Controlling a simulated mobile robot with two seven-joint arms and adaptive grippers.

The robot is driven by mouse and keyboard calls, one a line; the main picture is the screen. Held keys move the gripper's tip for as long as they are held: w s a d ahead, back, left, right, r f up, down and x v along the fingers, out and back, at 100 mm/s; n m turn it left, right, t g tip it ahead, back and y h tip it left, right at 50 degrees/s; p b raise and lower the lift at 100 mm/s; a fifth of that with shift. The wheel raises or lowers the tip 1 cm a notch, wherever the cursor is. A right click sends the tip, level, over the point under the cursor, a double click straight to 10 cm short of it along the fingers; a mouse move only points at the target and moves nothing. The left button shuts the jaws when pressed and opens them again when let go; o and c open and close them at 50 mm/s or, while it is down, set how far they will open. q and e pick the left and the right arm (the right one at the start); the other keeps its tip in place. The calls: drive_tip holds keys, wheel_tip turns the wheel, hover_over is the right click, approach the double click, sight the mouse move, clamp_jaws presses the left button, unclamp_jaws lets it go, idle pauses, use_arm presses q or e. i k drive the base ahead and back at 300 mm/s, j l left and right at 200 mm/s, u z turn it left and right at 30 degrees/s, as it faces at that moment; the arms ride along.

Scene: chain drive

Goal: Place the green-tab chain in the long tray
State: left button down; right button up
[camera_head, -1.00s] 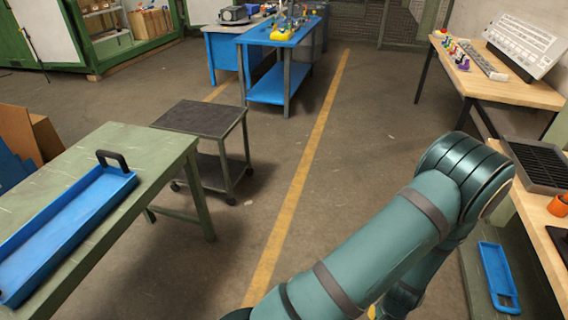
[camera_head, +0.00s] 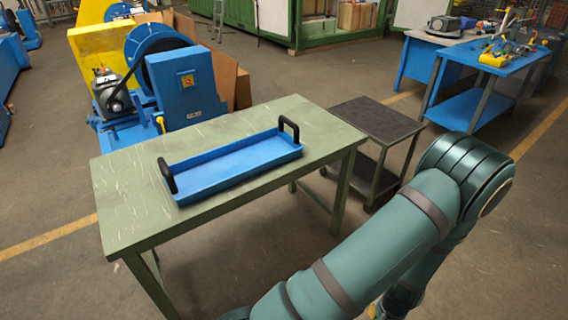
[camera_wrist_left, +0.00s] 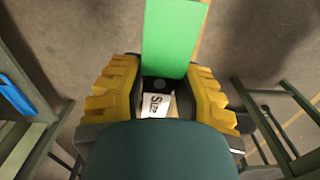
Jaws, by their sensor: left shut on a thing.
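The long blue tray (camera_head: 235,166) with black end handles lies on the green table in the head view. Its visible inside looks empty. In the left wrist view my left gripper (camera_wrist_left: 158,84), with ribbed yellow fingers, is shut on the green-tab chain. The flat green tab (camera_wrist_left: 172,38) sticks out beyond the fingers. A dark piece and a white printed label show between the fingers; chain links cannot be made out. In the head view my teal arm fills the lower right, apart from the tray. My right gripper does not show.
The green table (camera_head: 120,210) has bare top around the tray. A dark-topped cart (camera_head: 375,120) stands just right of it. A blue and yellow machine (camera_head: 185,85) stands behind. Blue workbenches (camera_head: 490,60) are at the back right. Open floor lies in front.

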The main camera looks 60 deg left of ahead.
sight(236, 165)
drive_tip(key=u, duration=1.3)
drive_tip(key=i+u, duration=0.15)
drive_tip(key=u, duration=0.25)
drive_tip(key=i+l+u, duration=0.1)
drive_tip(key=u, duration=0.35)
